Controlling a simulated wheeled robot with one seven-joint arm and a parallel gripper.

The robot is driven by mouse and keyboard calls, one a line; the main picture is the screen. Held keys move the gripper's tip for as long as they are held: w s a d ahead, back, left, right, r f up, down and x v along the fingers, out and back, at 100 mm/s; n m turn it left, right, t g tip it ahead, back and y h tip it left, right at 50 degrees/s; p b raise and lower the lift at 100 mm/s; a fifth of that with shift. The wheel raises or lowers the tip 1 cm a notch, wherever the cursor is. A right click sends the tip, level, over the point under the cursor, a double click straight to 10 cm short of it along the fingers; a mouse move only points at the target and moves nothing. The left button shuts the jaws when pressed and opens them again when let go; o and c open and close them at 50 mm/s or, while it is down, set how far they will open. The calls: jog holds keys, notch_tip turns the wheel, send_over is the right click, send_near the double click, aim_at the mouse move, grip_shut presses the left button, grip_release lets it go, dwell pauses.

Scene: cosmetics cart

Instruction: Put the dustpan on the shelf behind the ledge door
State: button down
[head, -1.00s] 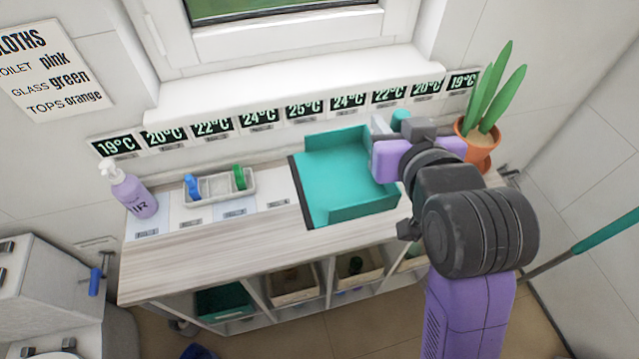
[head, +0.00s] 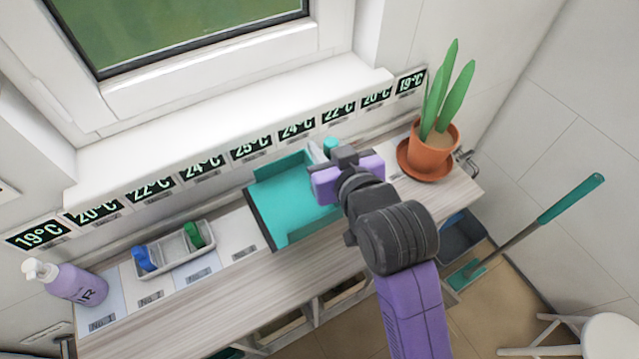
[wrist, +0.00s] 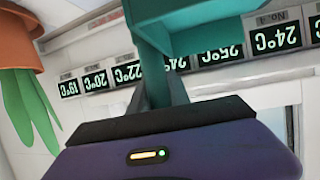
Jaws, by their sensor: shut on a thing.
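In the wrist view the dustpan (wrist: 190,35) fills the upper middle, beyond my gripper's fingers. I cannot tell whether the pan touches the cart top. No ledge door or shelf behind one can be made out.
A potted plant (head: 431,150) stands right of my gripper. A grey tray (head: 176,250) with blue and green items and a purple pump bottle (head: 76,283) are at the left. Open compartments lie below the cart top. A teal-handled brush (head: 540,230) leans at the right.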

notch_tip(320, 180, down, 11)
jog(key=shift+f+p, duration=0.15)
jog(key=shift+p, duration=0.15)
jog(key=shift+f, duration=0.15)
jog(key=c, duration=1.2)
grip_release()
jog(key=b+v, duration=0.1)
jog(key=v, duration=1.1)
